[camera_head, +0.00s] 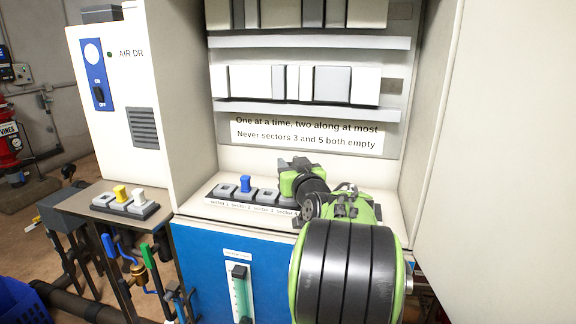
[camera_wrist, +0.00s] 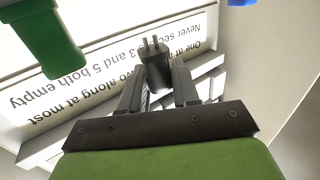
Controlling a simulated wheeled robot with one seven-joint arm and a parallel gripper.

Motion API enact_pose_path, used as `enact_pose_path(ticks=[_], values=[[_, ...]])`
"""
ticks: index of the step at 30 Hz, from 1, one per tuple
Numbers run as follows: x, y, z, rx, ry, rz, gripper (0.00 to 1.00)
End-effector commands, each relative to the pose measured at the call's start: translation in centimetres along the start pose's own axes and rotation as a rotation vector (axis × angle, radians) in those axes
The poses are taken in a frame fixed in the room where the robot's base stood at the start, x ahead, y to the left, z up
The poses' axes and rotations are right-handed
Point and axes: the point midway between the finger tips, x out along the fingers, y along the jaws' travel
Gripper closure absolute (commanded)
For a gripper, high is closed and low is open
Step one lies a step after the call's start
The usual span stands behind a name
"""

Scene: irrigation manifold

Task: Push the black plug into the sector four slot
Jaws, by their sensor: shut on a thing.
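My gripper (camera_wrist: 157,88) is shut on the black plug (camera_wrist: 154,66), which shows between its two fingers with two thin prongs at its far end. In the head view my arm and wrist cover the right part of the slot row (camera_head: 232,203), and the plug and fingertips cannot be made out. A blue plug (camera_head: 245,184) stands upright in the second slot of the row. The sector three place (camera_head: 268,194) shows a grey block with no coloured plug. The sector four slot is mostly hidden behind my gripper. A green plug-like piece (camera_wrist: 50,38) shows at the wrist view's upper left.
A sign (camera_head: 306,133) is on the wall behind the row. Cabinet walls close in the recess on both sides.

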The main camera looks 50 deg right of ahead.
Motion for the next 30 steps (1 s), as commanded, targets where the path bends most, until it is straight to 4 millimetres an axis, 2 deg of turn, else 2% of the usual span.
enact_pose_path(ticks=[1, 3, 9, 30], values=[[0.0, 0.1, 1.2, 0.001, -0.001, 0.001, 0.98], [0.0, 0.0, 2.2, 0.001, -0.002, 0.001, 0.98], [0.0, 0.0, 3.9, 0.001, 0.0, 0.001, 0.98], [0.0, 0.0, 3.9, -0.001, 0.001, 0.001, 0.98]])
